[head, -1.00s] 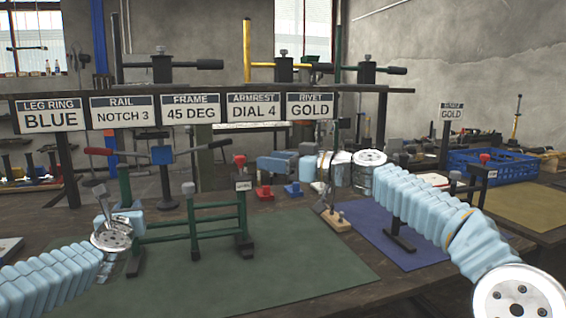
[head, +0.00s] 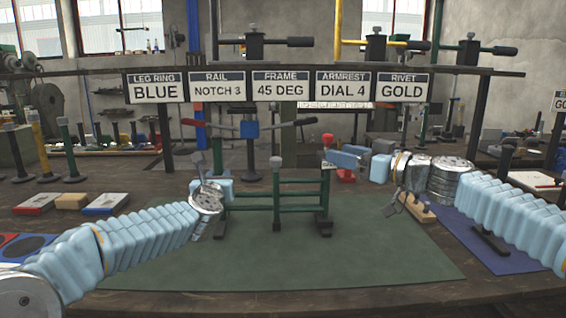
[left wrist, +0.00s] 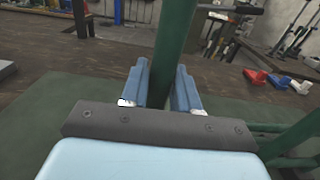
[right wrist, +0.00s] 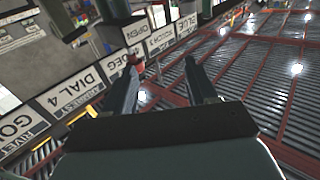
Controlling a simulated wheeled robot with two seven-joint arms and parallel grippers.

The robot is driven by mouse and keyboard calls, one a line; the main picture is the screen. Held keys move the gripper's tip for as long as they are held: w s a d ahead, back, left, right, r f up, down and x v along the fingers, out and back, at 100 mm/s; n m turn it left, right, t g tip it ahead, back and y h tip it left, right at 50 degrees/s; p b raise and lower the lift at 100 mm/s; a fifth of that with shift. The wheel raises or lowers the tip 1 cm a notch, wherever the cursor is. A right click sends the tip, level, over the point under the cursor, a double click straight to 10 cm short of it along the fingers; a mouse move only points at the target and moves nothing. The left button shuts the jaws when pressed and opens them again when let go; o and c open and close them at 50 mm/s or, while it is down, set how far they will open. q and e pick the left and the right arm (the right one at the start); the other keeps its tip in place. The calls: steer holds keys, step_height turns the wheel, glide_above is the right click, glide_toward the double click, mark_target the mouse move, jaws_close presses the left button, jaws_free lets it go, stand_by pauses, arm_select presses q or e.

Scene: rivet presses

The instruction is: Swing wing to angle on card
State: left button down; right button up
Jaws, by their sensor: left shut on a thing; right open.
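The green frame (head: 300,208) stands on the green mat. It has a grey-capped middle post (head: 276,185), rails, and a red-knobbed right post (head: 325,200). My left gripper (head: 208,188) is shut on the green post (left wrist: 172,45) at the left, the wing's end; the left wrist view shows a finger on each side. The wing's exact angle is hard to tell. My right gripper (head: 345,158) is open, just right of the red knob (head: 327,139), with nothing between its fingers (right wrist: 162,90). The frame card (head: 280,87) reads 45 DEG.
Other cards hang beside it, including the rail card (head: 217,87) and armrest card (head: 343,86). A blue mat (head: 515,262) lies right; boxes (head: 108,203) lie left. The front of the green mat is clear.

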glide_toward(281, 161)
steer(key=x, duration=1.1)
steer(key=shift+w+a, duration=0.2)
steer(key=shift+a, duration=0.05)
jaws_close()
